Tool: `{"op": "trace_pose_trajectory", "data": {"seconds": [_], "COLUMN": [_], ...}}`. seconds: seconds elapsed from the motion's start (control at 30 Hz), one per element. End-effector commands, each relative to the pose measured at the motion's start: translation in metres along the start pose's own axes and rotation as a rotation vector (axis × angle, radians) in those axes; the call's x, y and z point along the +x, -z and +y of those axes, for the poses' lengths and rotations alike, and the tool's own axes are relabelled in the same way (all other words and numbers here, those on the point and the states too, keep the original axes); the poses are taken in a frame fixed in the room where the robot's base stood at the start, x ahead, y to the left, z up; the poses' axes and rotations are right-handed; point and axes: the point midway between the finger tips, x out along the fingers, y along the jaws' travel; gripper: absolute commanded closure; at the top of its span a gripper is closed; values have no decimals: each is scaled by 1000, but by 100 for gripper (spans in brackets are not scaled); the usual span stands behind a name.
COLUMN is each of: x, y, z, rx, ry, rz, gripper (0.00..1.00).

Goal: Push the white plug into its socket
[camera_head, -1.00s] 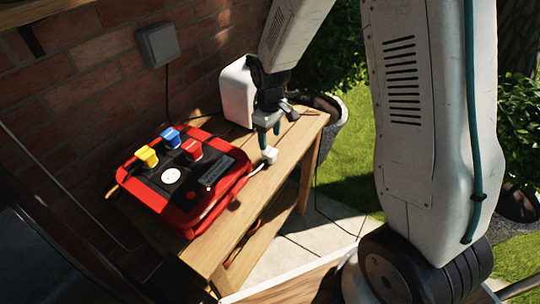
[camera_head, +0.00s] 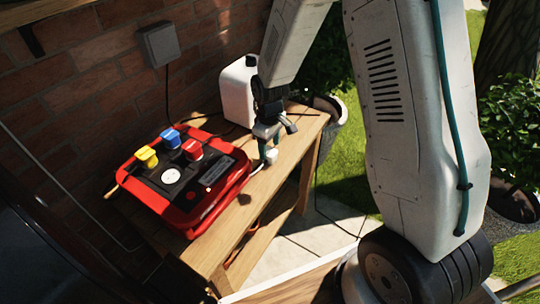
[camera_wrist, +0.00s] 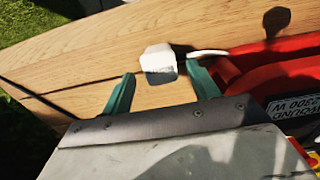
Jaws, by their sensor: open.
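The white plug (camera_head: 271,156) lies on the wooden table just right of the red power box (camera_head: 205,205), with a white cord running toward the box. On the box top is a round white socket face (camera_head: 172,176), beside yellow, blue and red plugs. My gripper (camera_head: 266,150) is low over the table at the white plug and hides part of it. In the wrist view the plug (camera_wrist: 157,57), white with a dark grey end, shows between the two green fingertips (camera_wrist: 163,80). The fingers are open, with gaps on both sides of the plug. The socket is out of the wrist view.
A white canister (camera_head: 238,92) stands behind my gripper near the brick wall. A grey box (camera_head: 158,44) with a dark cable is on the wall. The wooden table (camera_head: 228,247) has bare boards in front of the power box. A plant pot (camera_head: 330,125) stands beyond the table's right end.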

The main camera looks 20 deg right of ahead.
Motion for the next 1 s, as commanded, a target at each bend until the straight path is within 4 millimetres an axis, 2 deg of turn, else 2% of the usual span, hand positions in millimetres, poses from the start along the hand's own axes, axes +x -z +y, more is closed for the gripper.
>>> {"op": "trace_pose_trajectory", "data": {"seconds": [0.1, 0.2, 0.6, 0.73, 0.77, 1.0], "x": [20, 30, 33, 33, 33, 33], "y": [0, 0, 1, 1, 1, 1], "z": [0, 0, 0, 0, 0, 1], "rx": [0, 0, 0, 0, 0, 0], "ry": [2, 1, 0, 0, 0, 0], "rz": [-3, -2, 0, 0, 0, 0], "gripper": [40, 40, 40, 76, 80, 81]}}
